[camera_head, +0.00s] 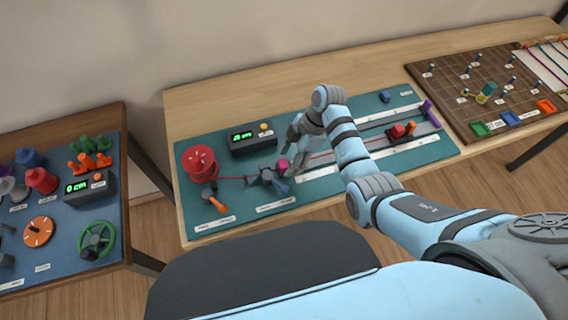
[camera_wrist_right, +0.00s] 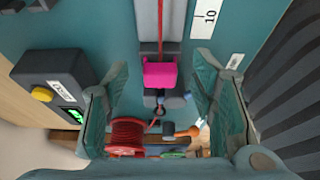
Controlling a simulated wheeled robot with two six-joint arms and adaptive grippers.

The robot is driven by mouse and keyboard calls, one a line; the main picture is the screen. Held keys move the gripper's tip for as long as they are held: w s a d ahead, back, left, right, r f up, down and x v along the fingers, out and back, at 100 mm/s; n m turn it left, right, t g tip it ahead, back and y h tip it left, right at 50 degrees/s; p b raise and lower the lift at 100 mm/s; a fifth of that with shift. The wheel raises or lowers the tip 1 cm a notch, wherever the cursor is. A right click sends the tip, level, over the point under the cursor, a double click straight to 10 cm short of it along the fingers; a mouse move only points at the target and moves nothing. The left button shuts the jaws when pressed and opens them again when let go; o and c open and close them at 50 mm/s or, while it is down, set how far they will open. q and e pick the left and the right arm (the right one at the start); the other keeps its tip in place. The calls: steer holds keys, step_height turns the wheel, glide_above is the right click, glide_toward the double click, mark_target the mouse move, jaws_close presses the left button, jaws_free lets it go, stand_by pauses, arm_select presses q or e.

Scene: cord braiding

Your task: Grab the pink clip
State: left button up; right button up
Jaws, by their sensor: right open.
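The pink clip (camera_head: 283,165) is a small block on the teal board, at the near end of the grey rail and beside the dark mechanism. In the right wrist view the pink clip (camera_wrist_right: 160,75) lies between the two spread fingers, with the red cord running to it. My right gripper (camera_head: 297,147) is open just above and beside the clip in the head view; its fingers (camera_wrist_right: 160,95) do not touch the clip in the wrist view. My left gripper is not in view.
A red spool (camera_head: 200,163) and a black display box (camera_head: 252,138) with a yellow button stand left of the clip. An orange-handled lever (camera_head: 214,202) is at the front left. A red block (camera_head: 398,131) sits further along the rail. A pegboard (camera_head: 470,85) lies at right.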

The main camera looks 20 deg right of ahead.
steer(key=shift+a+f, duration=0.15)
steer(key=shift+f, duration=0.2)
steer(key=c, duration=0.8)
steer(key=shift+c, duration=0.2)
steer(key=shift+r, duration=0.1)
